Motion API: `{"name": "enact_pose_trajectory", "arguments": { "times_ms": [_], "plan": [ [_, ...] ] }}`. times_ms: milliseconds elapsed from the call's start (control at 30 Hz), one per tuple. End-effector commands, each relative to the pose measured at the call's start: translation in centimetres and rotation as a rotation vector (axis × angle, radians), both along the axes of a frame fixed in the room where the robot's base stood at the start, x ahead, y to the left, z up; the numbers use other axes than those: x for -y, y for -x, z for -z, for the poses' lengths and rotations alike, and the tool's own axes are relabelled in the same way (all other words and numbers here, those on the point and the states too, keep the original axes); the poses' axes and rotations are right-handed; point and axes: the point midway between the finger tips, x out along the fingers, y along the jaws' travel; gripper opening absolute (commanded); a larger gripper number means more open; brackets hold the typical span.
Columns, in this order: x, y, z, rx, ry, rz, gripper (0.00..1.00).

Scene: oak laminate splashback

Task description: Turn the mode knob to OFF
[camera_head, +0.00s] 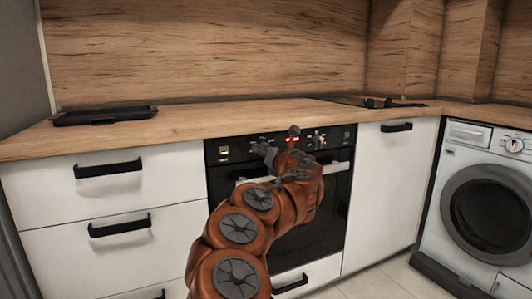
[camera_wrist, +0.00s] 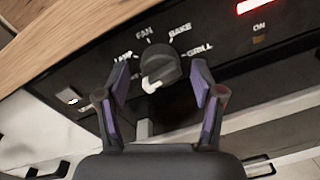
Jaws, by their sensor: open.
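The mode knob (camera_wrist: 162,70) is dark and round, on the black oven control panel, in the middle of the wrist view. White labels around it read FAN, BAKE and GRILL; one at the left, seemingly LAMP, is partly covered by a finger. Its white mark points down and slightly left. I cannot read an OFF label. My gripper (camera_wrist: 161,68) is open, with one purple-padded finger on each side of the knob and visible gaps. In the head view my gripper (camera_head: 276,153) is in front of the oven panel and hides the knob there.
The panel has a lit red display and an ON lamp (camera_wrist: 259,39), and a lit switch (camera_wrist: 68,96) at left. The oven handle (camera_head: 338,167) sits below the panel. The wooden worktop (camera_head: 190,119) runs above. A washing machine (camera_head: 483,200) stands at right.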

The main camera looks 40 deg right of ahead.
Motion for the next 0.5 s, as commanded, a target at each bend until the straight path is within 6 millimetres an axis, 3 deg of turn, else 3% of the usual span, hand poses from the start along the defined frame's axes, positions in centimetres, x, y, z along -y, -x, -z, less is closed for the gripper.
{"name": "enact_pose_trajectory", "arguments": {
  "times_ms": [500],
  "plan": [
    [-2.0,5.0,-0.1,-0.002,0.001,0.003,0.67]
  ]
}}
